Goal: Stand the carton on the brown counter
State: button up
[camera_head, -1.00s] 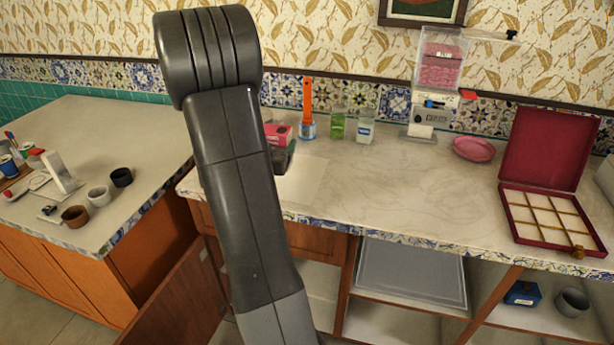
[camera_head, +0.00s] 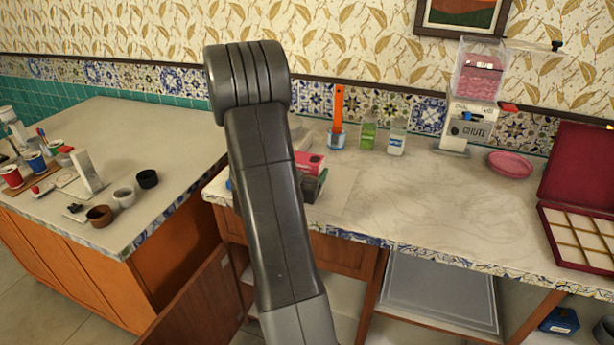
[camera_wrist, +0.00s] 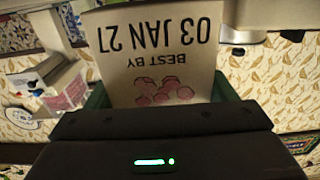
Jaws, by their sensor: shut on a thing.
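The carton (camera_wrist: 150,45) fills the upper middle of the wrist view. It is pale, with upside-down print reading "BEST BY 03 JAN 27" and pink hexagons. My gripper (camera_wrist: 160,98) is shut on it, with green finger parts at both sides. In the head view, a pink part of the carton (camera_head: 309,160) shows just right of my arm, by the dark gripper (camera_head: 313,186); my arm hides the rest. A counter (camera_head: 150,205) with a pale top and orange-brown front stands at left. Another pale-topped counter (camera_head: 430,205) with brown wooden fronts lies behind the carton.
The left counter holds small cups (camera_head: 123,196), a white stand (camera_head: 88,172) and red and blue cups. The back counter holds jars (camera_head: 368,134), a dispenser (camera_head: 470,125), a pink plate (camera_head: 510,164) and an open red box (camera_head: 578,235). A cabinet door (camera_head: 195,300) hangs open below.

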jog(key=shift+f, duration=0.45)
jog(key=shift+f, duration=0.15)
jog(key=o, duration=1.2)
jog(key=shift+c, duration=0.2)
